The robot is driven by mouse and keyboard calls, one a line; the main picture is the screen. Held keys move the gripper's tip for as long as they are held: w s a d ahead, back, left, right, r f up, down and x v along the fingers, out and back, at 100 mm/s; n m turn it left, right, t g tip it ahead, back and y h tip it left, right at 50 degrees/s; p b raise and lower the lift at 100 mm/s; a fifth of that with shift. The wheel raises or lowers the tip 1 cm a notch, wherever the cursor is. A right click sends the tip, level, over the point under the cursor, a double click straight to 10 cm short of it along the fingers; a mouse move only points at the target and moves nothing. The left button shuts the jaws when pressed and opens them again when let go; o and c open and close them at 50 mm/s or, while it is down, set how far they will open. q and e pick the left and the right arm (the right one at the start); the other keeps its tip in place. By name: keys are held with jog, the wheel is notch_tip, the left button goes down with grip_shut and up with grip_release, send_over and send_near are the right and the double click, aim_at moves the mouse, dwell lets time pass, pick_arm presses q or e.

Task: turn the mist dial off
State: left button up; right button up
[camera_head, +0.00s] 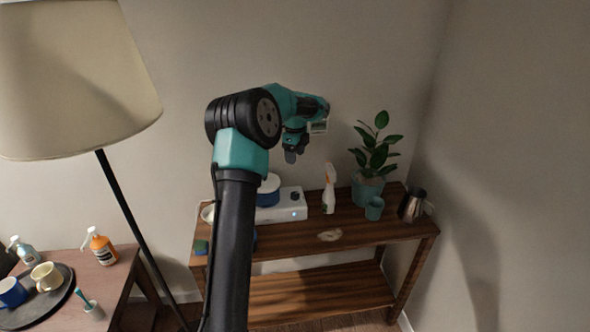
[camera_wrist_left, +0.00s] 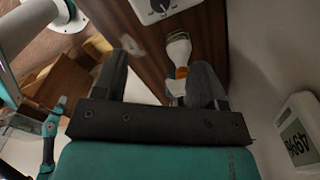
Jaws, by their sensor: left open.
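The white unit (camera_head: 288,211) stands on the wooden shelf, with a dark dial (camera_head: 295,196) on its top and a small blue light on its front. In the left wrist view the dial (camera_wrist_left: 160,5) is at the top edge, partly cut off, with a pale pointer mark. My left gripper (camera_head: 292,155) is above the unit, pointing down, apart from the dial. In the left wrist view its two fingers (camera_wrist_left: 160,80) are spread and nothing is held between them. My right gripper is not seen.
A spray bottle (camera_head: 329,190) stands right of the unit, with a potted plant (camera_head: 371,165), a teal cup (camera_head: 375,208) and a metal jug (camera_head: 412,205) further right. A blue-topped pot (camera_head: 268,188) is at the unit's left.

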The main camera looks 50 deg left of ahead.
aim_at(295, 193)
pick_arm(q)
jog(key=m, duration=0.4)
jog(key=shift+f, duration=0.1)
jog(key=shift+f, duration=0.1)
notch_tip(295, 193, down, 17)
jog(key=shift+f, duration=0.1)
dwell(0.7)
jog(key=shift+c, duration=0.3)
jog(key=c, duration=0.9)
jog(key=shift+o, duration=0.2)
jog(key=shift+n, duration=1.6)
